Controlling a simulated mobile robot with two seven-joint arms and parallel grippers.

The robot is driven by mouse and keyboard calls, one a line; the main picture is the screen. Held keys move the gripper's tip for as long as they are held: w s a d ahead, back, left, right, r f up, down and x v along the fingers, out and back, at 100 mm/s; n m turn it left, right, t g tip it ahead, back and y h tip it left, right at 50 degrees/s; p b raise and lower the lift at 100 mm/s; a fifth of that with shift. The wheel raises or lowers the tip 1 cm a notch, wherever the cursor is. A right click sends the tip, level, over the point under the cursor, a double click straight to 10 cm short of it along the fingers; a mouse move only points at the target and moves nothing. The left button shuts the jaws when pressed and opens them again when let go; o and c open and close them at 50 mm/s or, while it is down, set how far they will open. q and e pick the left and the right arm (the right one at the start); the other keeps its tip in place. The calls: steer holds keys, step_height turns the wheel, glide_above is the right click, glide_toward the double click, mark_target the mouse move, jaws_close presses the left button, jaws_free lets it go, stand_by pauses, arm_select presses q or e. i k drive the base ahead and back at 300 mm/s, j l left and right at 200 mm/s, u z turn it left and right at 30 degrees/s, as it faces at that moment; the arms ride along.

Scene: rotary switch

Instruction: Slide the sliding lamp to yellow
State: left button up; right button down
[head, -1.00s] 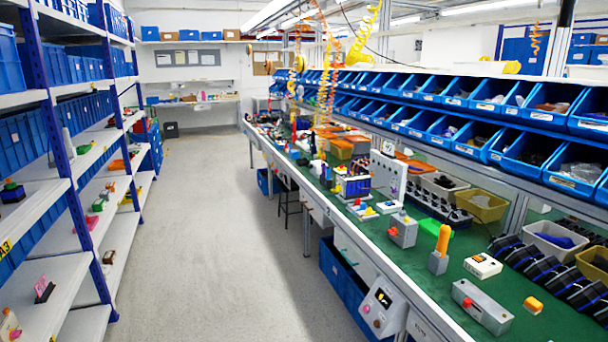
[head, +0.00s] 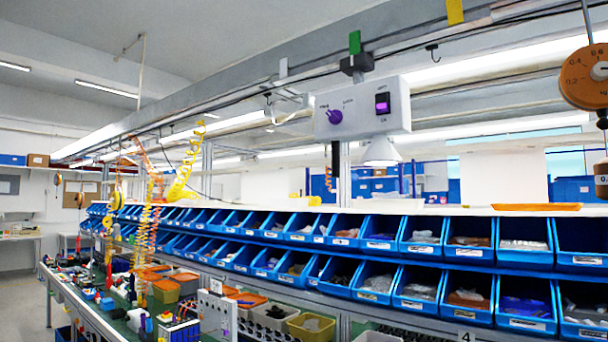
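The sliding lamp hangs from an overhead rail (head: 240,92) in the head view. It has a light grey box (head: 362,108) with a purple rotary knob (head: 335,116) and a dark switch with a purple rocker (head: 382,103). A white lamp shade (head: 381,153) sits below the box. A dark block (head: 357,65) joins the box to the rail. Coloured tabs stand along the rail: white (head: 283,68), green (head: 355,43) and yellow (head: 454,12). The block is right at the green tab, left of the yellow one. Neither of my grippers is in view.
Two rows of blue bins (head: 420,236) stand below the lamp. A black hook (head: 432,52) hangs right of the lamp. Orange and yellow coiled hoses (head: 183,170) hang at the left.

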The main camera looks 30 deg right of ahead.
mark_target(360, 120)
steer(key=z, duration=1.2)
